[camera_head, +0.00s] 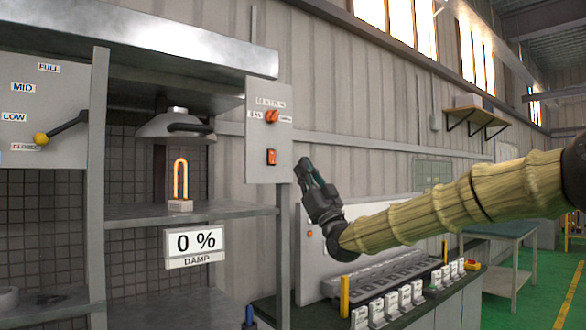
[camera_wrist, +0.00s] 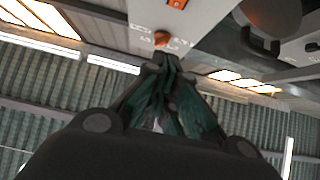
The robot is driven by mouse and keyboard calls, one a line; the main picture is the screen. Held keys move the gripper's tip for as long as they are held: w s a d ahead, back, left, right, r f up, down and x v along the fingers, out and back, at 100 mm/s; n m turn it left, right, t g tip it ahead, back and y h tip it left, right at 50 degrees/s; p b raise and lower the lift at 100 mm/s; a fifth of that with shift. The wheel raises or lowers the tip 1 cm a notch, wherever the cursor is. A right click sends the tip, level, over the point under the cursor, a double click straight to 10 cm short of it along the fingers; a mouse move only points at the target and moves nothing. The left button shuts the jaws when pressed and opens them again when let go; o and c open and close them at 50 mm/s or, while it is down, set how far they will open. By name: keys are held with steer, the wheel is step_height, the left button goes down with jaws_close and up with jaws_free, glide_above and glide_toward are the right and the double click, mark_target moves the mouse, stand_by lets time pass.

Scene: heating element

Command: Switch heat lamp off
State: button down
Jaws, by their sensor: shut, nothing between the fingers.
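A grey control panel (camera_head: 268,175) hangs on the right side of the shelf frame. It carries an orange knob (camera_head: 272,116) with small labels and, below it, an orange rocker switch (camera_head: 271,157). The wrist view shows the panel upside down, with the switch (camera_wrist: 176,3) at the top edge and the knob (camera_wrist: 162,38) just beyond my fingertips. A lamp hood (camera_head: 175,125) hangs over an orange glowing element (camera_head: 181,180) on the shelf. My gripper (camera_head: 303,164) is shut and empty, to the right of the panel; contact with the panel is not visible.
A lever with a yellow ball (camera_head: 40,139) is on the left panel, beside the CLOSED label. A "0 %" DAMP sign (camera_head: 194,242) hangs at the shelf edge. A bench with several switch-like units (camera_head: 388,306) stands below my arm.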

steer(key=shift+v, duration=1)
steer(key=shift+s, duration=0.15)
steer(key=shift+a, duration=0.2)
